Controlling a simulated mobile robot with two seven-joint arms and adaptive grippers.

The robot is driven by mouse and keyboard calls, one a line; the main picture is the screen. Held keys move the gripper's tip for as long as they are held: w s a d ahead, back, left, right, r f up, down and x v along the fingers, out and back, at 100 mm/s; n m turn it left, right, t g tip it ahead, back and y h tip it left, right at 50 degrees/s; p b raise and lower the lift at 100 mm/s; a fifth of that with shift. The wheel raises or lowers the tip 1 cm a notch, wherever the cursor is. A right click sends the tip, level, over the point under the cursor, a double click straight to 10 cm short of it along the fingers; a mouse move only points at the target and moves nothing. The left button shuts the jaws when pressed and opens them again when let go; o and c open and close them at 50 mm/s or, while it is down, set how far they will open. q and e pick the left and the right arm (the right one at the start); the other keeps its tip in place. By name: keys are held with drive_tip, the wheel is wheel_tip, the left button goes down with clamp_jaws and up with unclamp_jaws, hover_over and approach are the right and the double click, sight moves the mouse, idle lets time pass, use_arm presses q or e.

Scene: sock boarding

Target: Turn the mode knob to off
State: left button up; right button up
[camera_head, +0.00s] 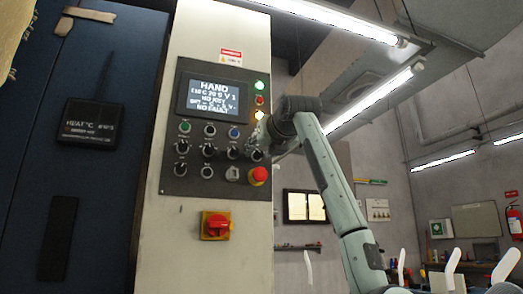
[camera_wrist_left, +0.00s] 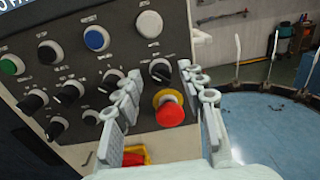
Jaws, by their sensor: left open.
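The control panel (camera_head: 215,140) carries rows of buttons and dark rotary knobs; their labels are too small to read, so I cannot tell which is the mode knob. Its screen (camera_head: 213,97) shows "HAND". My left gripper (camera_head: 257,146) is at the panel's right edge, hiding the rightmost knob of the upper knob row in the head view. In the left wrist view, my open fingers (camera_wrist_left: 160,73) stand either side of that black knob (camera_wrist_left: 160,70); I cannot tell whether they touch it. Its pointer direction is unclear. My right gripper is not in view.
A red emergency stop button (camera_head: 258,175) on a yellow base sits directly below that knob, close to the fingers. Other black knobs (camera_wrist_left: 70,92) lie left of the fingers.

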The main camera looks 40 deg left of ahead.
use_arm(q)
drive_tip(key=shift+c, duration=0.5)
clamp_jaws()
